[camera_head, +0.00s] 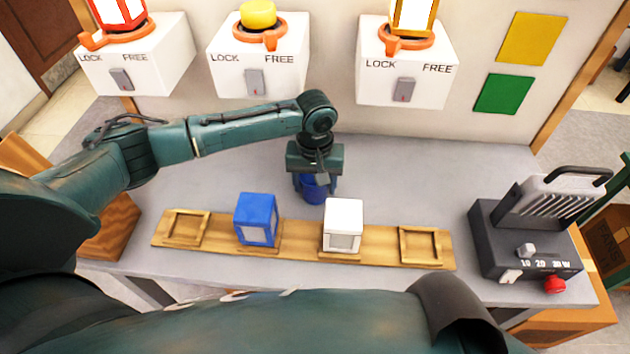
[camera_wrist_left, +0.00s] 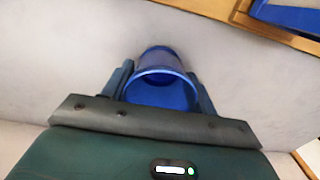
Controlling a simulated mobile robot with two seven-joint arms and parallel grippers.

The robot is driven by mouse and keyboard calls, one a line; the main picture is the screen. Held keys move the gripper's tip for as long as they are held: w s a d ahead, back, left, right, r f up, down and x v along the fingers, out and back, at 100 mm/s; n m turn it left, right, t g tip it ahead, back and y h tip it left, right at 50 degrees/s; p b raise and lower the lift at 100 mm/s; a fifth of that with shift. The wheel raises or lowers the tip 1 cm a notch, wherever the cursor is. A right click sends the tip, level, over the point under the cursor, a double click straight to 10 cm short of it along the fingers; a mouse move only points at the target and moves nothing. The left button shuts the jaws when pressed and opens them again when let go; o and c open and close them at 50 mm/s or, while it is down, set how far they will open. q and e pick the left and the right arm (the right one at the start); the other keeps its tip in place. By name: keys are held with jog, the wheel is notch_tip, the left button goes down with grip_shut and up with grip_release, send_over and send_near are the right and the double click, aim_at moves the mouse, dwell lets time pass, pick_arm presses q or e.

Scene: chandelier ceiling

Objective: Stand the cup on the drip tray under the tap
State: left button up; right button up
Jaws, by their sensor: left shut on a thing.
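My left gripper (camera_head: 315,184) points down over the grey table and is shut on a blue cup (camera_head: 314,194). The cup sits between the two fingers, and its lower part shows below the gripper. In the left wrist view the cup (camera_wrist_left: 160,92) is between the fingers (camera_wrist_left: 160,88), with its round open rim toward the camera. I cannot tell whether its base touches the table. I cannot make out a tap or a drip tray in either view. My right gripper is not in view.
A wooden rack (camera_head: 290,236) in front of the cup carries a blue box (camera_head: 256,214) and a white box (camera_head: 343,217). A dark machine (camera_head: 485,235) with a red knob stands at right. White LOCK/FREE boxes (camera_head: 240,55) line the back. Table between cup and machine is clear.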

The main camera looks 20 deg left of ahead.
pick_arm(q)
jog(key=shift+f, duration=0.1)
jog(key=o, duration=1)
